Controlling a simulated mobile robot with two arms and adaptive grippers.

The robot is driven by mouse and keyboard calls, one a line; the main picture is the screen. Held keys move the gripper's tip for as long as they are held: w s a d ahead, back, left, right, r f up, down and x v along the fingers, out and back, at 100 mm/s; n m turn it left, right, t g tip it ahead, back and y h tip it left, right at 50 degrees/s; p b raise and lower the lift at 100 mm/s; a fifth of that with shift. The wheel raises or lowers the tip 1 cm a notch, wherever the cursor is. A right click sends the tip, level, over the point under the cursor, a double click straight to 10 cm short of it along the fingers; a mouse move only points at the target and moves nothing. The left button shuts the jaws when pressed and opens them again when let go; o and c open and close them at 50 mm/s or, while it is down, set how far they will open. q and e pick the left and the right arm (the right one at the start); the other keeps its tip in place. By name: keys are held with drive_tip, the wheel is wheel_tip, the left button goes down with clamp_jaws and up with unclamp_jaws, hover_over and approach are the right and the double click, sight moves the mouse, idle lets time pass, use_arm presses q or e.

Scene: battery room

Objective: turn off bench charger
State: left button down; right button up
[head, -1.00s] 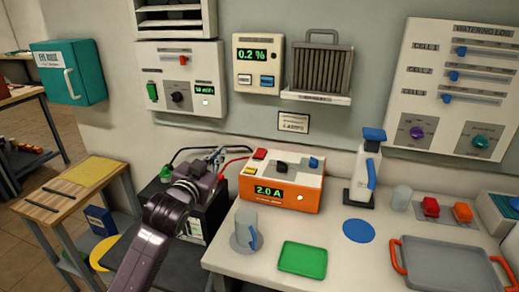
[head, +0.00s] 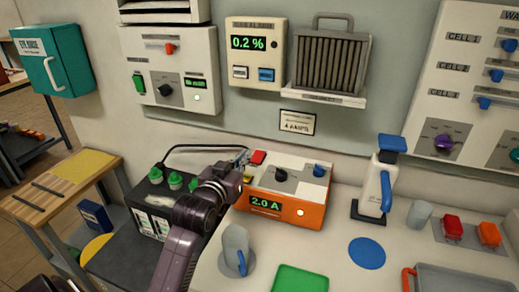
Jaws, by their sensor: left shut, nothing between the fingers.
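The bench charger (head: 284,201) is an orange box with a pale top on the white bench. Its green display reads 2.0 A, and a small light glows at the front right. On top are a red button (head: 258,157), a black knob (head: 281,175) and a blue knob (head: 319,170). My left gripper (head: 241,158) is shut and empty at the charger's rear left corner, just left of the red button. I cannot tell whether it touches the charger. The gripper and wrist hide part of the charger's left side. My right gripper is out of view.
A black battery (head: 152,222) with green caps stands left of the charger, with a black cable behind. A grey mug (head: 236,250), green tray (head: 300,281), blue disc (head: 367,253) and spray bottle (head: 375,185) stand on the bench. Wall panels hang above.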

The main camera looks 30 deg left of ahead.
sight(257, 158)
use_arm(q)
drive_tip(key=shift+s+r, duration=0.1)
drive_tip(key=shift+s, duration=0.1)
drive_tip(key=shift+w, duration=0.3)
drive_tip(key=p+x, duration=0.1)
drive_tip(key=x, duration=0.4)
drive_tip(key=shift+w+a, duration=0.1)
drive_tip(key=shift+w, duration=0.05)
drive_tip(key=x, duration=0.4)
drive_tip(key=shift+p, duration=0.4)
drive_tip(key=f, duration=0.2)
drive_tip(key=shift+w+f, duration=0.25)
drive_tip(key=shift+f, duration=0.85)
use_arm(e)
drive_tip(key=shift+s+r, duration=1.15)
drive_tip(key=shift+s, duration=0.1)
use_arm(q)
drive_tip(key=shift+p, duration=0.3)
